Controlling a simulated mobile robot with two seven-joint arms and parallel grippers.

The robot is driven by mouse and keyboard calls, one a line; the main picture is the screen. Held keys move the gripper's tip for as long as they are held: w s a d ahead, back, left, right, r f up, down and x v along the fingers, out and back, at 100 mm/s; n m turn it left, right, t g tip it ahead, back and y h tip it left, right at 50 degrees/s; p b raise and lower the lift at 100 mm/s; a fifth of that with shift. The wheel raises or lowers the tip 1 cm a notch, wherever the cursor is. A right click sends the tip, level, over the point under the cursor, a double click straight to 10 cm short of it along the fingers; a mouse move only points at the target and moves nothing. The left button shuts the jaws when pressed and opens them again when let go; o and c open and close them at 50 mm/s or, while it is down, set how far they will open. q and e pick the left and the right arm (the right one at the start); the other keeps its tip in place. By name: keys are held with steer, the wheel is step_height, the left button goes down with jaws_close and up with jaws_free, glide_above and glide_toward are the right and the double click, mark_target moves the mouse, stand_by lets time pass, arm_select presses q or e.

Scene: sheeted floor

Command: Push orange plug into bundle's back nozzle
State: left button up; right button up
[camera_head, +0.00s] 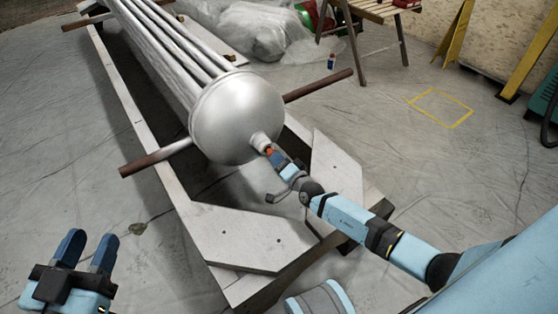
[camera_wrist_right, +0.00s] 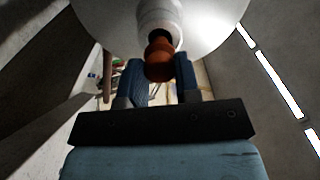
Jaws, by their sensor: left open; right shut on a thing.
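The bundle (camera_head: 236,112) is a long set of pale metal tubes ending in a rounded silver cap. Its back nozzle (camera_head: 260,141) is a short pale stub on the cap, also at the top of the right wrist view (camera_wrist_right: 160,17). The orange plug (camera_head: 269,151) is at the nozzle's mouth; in the right wrist view the plug (camera_wrist_right: 159,60) lines up with the nozzle, its far end at or inside the opening. How deep it sits I cannot tell. My right gripper (camera_head: 275,156) is shut on the plug. My left gripper (camera_head: 89,241) is open and empty, low at the left.
The bundle rests on a wooden frame (camera_head: 240,237) with rusty crossbars (camera_head: 157,157) sticking out on both sides. Plastic sheeting, a wooden stand (camera_head: 372,12) and yellow posts are at the back. The floor left of the frame is mostly clear.

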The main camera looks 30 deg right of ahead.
arm_select(q)
steer(key=shift+f+b, duration=0.4)
arm_select(e)
steer(key=shift+w+a, duration=0.15)
steer(key=shift+w, duration=1.05)
steer(key=o, duration=1)
arm_select(q)
steer(key=shift+r, duration=0.1)
steer(key=n+p, duration=0.1)
steer(key=s+d+n+g+p, duration=0.1)
steer(key=p, duration=0.1)
steer(key=s+n+p, duration=0.1)
steer(key=p, duration=0.1)
steer(key=shift+s+d+g+y, duration=0.25)
steer(key=shift+d+g+y, duration=0.05)
steer(key=shift+g+y, duration=0.1)
arm_select(e)
steer(key=s, duration=0.4)
steer(key=s+d, duration=0.1)
steer(key=s, duration=0.4)
steer(key=s+d, duration=0.1)
steer(key=s, duration=0.3)
steer(key=shift+s, duration=0.35)
steer(key=shift+s, duration=0.1)
